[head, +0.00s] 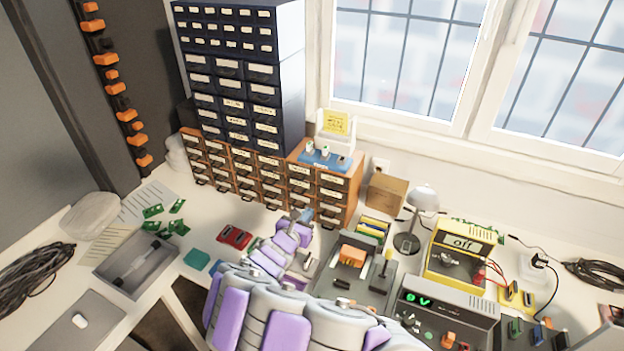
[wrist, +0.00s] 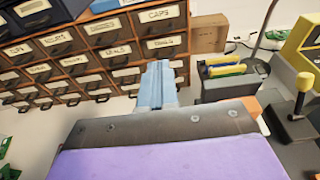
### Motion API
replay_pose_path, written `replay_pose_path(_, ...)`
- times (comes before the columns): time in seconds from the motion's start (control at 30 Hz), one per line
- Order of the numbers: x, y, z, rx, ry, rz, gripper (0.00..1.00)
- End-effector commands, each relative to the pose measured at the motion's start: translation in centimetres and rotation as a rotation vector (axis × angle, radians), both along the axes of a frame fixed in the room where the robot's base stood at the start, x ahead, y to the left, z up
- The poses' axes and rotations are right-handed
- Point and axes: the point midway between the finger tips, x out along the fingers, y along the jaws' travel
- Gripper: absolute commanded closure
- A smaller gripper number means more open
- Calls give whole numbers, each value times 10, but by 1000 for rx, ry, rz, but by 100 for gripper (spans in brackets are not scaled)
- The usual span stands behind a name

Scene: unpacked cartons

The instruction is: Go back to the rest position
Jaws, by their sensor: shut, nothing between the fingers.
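My arm, purple and grey, reaches over the workbench in the head view, with my gripper (head: 302,216) at its far end. The gripper is in front of the wooden drawer cabinet (head: 240,172). In the wrist view my gripper (wrist: 157,78) shows as blue-grey fingers pressed together, with nothing between them. The fingers point toward the labelled drawers (wrist: 100,50) of that cabinet. I cannot tell the exact gap between fingertips and drawers. My arm hides part of the bench below it.
Right of my arm are a tool tray (head: 372,285), a lamp (head: 423,198), a yellow device reading "off" (head: 462,255) and a grey device (head: 445,310). Left are red parts (head: 234,237) and a grey box (head: 135,262). A cardboard box (head: 387,193) stands beside the cabinet.

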Motion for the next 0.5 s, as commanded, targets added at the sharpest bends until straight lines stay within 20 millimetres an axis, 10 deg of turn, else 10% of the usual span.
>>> replay_pose_path(0.27,5,-31,27,39,-48,-87,100)
replay_pose_path(0.5,-11,-154,121,223,-231,-438,100)
